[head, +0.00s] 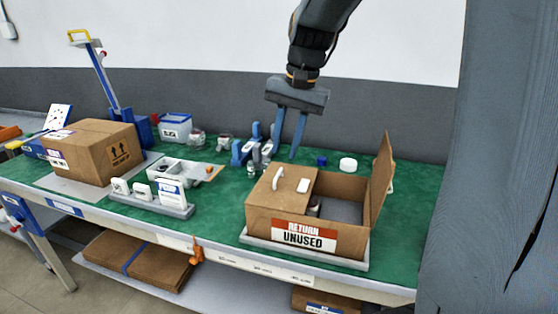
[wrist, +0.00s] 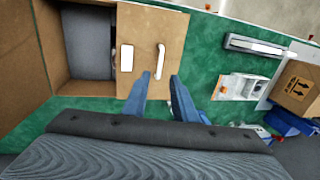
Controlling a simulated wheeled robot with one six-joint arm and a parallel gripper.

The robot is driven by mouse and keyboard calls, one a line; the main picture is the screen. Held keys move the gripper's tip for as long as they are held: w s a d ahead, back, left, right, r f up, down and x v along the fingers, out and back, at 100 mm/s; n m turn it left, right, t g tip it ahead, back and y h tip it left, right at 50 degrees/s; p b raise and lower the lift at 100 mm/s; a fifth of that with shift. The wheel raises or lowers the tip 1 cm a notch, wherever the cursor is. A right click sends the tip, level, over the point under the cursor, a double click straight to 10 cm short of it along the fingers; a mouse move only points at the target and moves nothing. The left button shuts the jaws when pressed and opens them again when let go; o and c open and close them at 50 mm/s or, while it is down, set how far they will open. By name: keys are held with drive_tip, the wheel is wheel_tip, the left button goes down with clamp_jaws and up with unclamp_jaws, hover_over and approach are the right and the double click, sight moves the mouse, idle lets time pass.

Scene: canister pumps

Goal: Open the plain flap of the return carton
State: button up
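The return carton (head: 258,228) is a brown box with a red and white "RETURN UNUSED" label on its front. Its left flap (head: 262,196) lies flat over the left part and carries a white handle (head: 279,179) and a white square patch (head: 303,186). Its right flap (head: 381,180), bare brown, stands upright, and the right part of the box is open with grey inside. The wrist view shows the left flap (wrist: 174,32), the handle (wrist: 160,62) and the open part. My gripper (head: 285,153) is open and empty, above the bench behind the carton, apart from it.
The carton stands in a pale tray (head: 300,257) on the green bench. A closed brown carton (head: 90,152) stands far left. A holder with white items (head: 150,200) and a blue-grey fixture (head: 247,150) lie between. A white round lid (head: 348,164) sits behind the carton.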

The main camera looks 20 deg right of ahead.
sight(280, 171)
drive_tip(key=shift+w+a+f, duration=0.15)
drive_tip(key=shift+a+f, duration=0.05)
drive_tip(key=shift+f, duration=1.05)
drive_tip(key=shift+w+a+f, duration=0.1)
drive_tip(key=shift+a+f, duration=0.05)
drive_tip(key=shift+f, duration=1.1)
clamp_jaws()
